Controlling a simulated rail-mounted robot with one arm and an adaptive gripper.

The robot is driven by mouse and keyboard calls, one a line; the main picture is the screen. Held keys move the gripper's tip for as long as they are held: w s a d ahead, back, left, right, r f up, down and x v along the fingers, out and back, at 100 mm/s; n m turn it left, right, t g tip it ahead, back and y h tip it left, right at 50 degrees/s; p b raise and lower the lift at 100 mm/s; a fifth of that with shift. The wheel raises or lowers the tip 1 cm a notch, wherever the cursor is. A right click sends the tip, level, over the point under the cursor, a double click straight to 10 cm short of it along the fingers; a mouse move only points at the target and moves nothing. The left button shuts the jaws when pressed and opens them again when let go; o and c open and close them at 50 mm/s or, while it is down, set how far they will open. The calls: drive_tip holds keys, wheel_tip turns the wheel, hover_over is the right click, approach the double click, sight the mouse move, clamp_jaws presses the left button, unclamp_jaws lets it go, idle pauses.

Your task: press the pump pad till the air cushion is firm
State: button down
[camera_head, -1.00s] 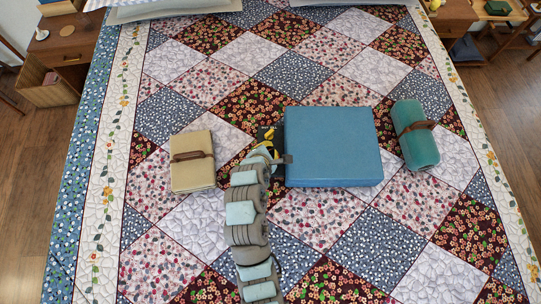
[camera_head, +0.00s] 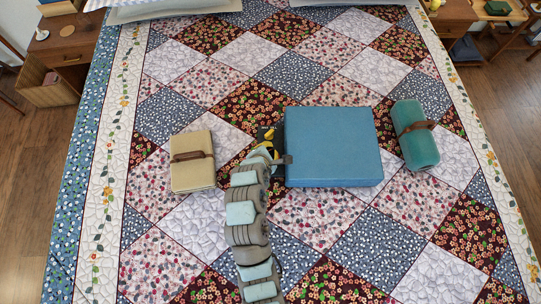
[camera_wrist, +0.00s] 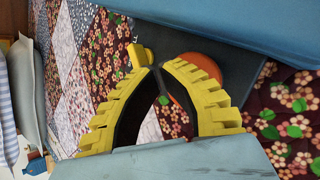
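The air cushion (camera_head: 335,147) is a thick blue square block lying on the bed. Its side also fills the upper right of the wrist view (camera_wrist: 240,25). A dark pump pad (camera_head: 263,132) lies at its left edge, partly hidden by my gripper. In the wrist view the dark pad (camera_wrist: 240,72) carries an orange-red disc (camera_wrist: 203,66), partly covered by a finger. My gripper (camera_wrist: 157,70) has yellow ribbed fingers whose tips meet over the pad, with nothing seen between them. I cannot tell whether they touch the pad.
A beige strapped bundle (camera_head: 192,163) lies left of my arm. A teal strapped roll (camera_head: 416,137) lies right of the cushion. Pillows (camera_head: 170,10) are at the far end. The patchwork quilt (camera_head: 375,255) is clear in front and behind.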

drive_tip(key=shift+f, duration=1.35)
idle(1.3)
drive_tip(key=shift+r, duration=0.1)
drive_tip(key=shift+r+p, duration=0.85)
drive_tip(key=shift+r, duration=0.55)
drive_tip(key=shift+r+p, duration=1.8)
drive_tip(key=shift+r, duration=0.7)
